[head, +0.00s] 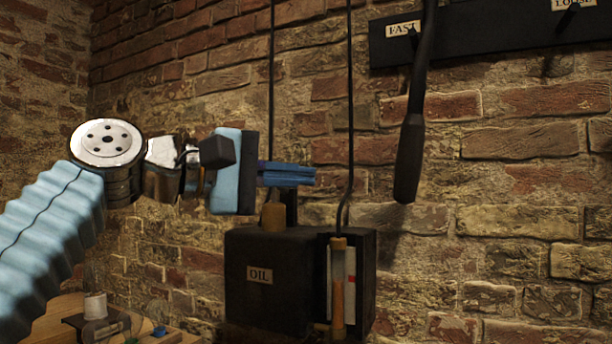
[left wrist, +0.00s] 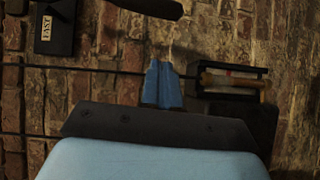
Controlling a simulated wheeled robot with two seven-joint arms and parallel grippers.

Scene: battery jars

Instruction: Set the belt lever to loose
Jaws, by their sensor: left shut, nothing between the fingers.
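The belt lever (head: 412,140) is a dark bar with a thicker grip at its lower end. It hangs in front of the brick wall, near the FAST label (head: 403,29), and its top leaves the head view. The LOOSE label (head: 573,4) is at the top right. In the left wrist view the lever's grip (left wrist: 148,7) shows at the top edge. My left gripper (head: 313,176) is shut and empty, left of the lever and apart from it. Its blue fingers (left wrist: 162,84) are together in the left wrist view. My right gripper is not in view.
A black OIL box (head: 275,293) with a sight tube (head: 338,290) is on the wall below my left gripper. Two thin dark cords (head: 350,100) run up the wall. A wooden bench (head: 62,307) with small items is at the lower left. Bare brick lies right of the lever.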

